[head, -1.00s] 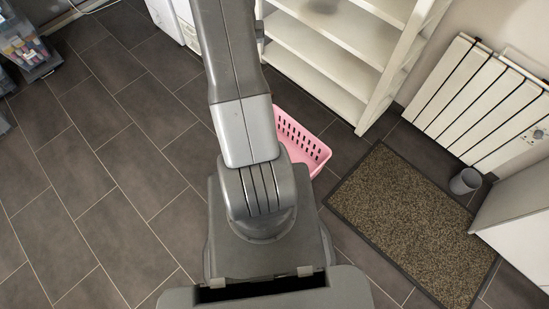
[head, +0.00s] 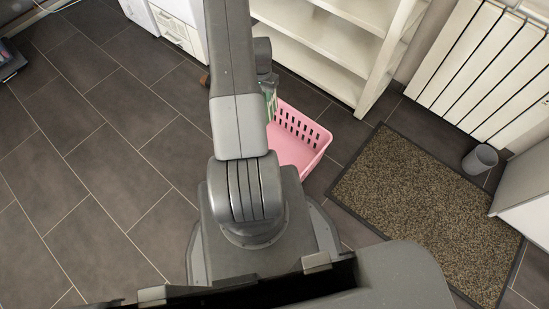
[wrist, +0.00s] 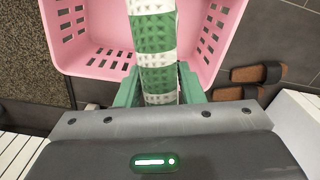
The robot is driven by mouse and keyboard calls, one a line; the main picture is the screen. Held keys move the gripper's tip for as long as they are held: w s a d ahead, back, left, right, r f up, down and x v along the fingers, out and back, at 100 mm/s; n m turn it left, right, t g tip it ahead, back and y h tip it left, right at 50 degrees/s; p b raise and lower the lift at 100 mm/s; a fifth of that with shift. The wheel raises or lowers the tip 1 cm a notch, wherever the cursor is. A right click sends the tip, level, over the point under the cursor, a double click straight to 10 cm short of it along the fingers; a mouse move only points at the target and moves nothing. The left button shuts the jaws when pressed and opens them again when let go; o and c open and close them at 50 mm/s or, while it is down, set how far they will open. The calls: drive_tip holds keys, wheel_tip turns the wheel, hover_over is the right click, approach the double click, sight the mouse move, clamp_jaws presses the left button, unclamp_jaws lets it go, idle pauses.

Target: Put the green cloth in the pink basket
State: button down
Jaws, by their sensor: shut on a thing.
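The pink basket (head: 309,158) stands on the floor just beyond my base, partly hidden by my arm in the head view. In the wrist view the basket (wrist: 82,61) fills the upper part. The green cloth, with green and white checks (wrist: 153,35), hangs between the green fingers of my gripper (wrist: 158,82). My gripper is shut on the cloth, and the cloth overlaps the basket's opening in that view. How high the cloth is above the basket floor I cannot tell. In the head view only a small bit of green shows beside the basket's far left rim.
A white shelf unit (head: 335,50) stands behind the basket. A brown mat (head: 425,205) lies to the right, with a grey bin (head: 480,159) and a white radiator (head: 480,60) beyond it. Brown sandals (wrist: 250,82) lie near the basket. Floor at left is clear.

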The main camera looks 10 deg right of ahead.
sight(270, 108)
drive_tip(key=s+d+f+m+b, duration=0.1)
drive_tip(key=f+b, duration=0.4)
drive_tip(key=f, duration=0.8)
drive_tip(key=s+d+f+m+b, duration=0.2)
drive_tip(key=f+b, duration=0.2)
drive_tip(key=f, duration=0.9)
drive_tip(key=shift+d+b, duration=0.4)
drive_tip(key=shift+s, duration=0.1)
drive_tip(key=shift+f, duration=0.15)
drive_tip(key=c, duration=1)
unclamp_jaws()
drive_tip(key=shift+o, duration=0.2)
wheel_tip(270, 108, up, 12)
drive_tip(key=p, duration=0.3)
drive_tip(key=shift+p, duration=0.4)
